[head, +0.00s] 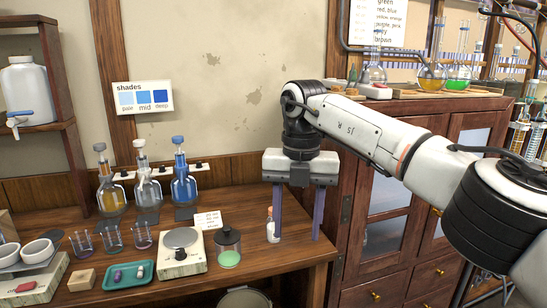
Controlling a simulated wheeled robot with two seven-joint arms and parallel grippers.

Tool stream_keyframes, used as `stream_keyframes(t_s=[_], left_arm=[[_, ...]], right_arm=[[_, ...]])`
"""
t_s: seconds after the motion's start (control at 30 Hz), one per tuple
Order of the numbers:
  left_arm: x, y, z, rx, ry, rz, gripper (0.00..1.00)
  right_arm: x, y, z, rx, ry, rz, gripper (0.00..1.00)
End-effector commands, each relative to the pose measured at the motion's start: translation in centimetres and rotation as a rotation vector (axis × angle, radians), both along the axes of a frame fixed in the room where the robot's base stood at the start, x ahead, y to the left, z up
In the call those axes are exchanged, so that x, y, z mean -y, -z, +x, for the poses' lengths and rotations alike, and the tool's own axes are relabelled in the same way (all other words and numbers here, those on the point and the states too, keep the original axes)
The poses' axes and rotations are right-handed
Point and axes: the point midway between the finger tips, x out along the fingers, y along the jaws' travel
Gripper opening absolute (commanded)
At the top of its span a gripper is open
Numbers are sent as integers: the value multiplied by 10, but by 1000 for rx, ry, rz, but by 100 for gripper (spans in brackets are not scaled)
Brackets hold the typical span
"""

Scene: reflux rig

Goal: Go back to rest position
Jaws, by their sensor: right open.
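My right gripper (298,212) hangs from my white right arm, which comes in from the right. It points down over the right end of the wooden bench (210,278). Its two purple-grey fingers are wide apart with nothing held between them. A small white bottle with a reddish cap (272,229) stands beside the left finger, and I cannot tell whether they touch. My left gripper is not in view.
A lidded jar with green contents (229,258) and a scale (181,260) stand left of the gripper. Further left are a teal tray (113,281) and several flasks, including a blue one (183,188). A wooden cabinet (400,215) with glassware on top stands at right.

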Motion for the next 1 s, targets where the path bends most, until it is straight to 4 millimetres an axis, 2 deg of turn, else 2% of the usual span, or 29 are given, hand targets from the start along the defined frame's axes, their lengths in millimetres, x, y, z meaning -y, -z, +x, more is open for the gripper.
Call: stream_keyframes(t_s=[0.03, 0.17, 0.37, 0.4, 0.5, 0.7, 0.73, 0.87, 1.0], left_arm=[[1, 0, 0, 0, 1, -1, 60], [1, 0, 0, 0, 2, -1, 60], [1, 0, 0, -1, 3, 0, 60], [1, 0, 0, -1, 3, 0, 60], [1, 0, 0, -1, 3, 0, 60], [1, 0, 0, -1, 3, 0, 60], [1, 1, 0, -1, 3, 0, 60], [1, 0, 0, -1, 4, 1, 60], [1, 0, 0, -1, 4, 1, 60]], right_arm=[[22, -1, 7, -1, 40, 8, 47], [79, -4, 23, -1, 146, 28, 47], [194, -7, 35, 1, 350, 67, 47], [217, -7, 34, 0, 391, 75, 47], [271, -6, 30, 0, 486, 93, 47], [365, -2, 9, 1, 656, 125, 47], [343, 15, 15, -9, 608, 149, 47], [296, 61, 26, -21, 510, 269, 47], [236, 113, 29, -34, 420, 441, 47]])
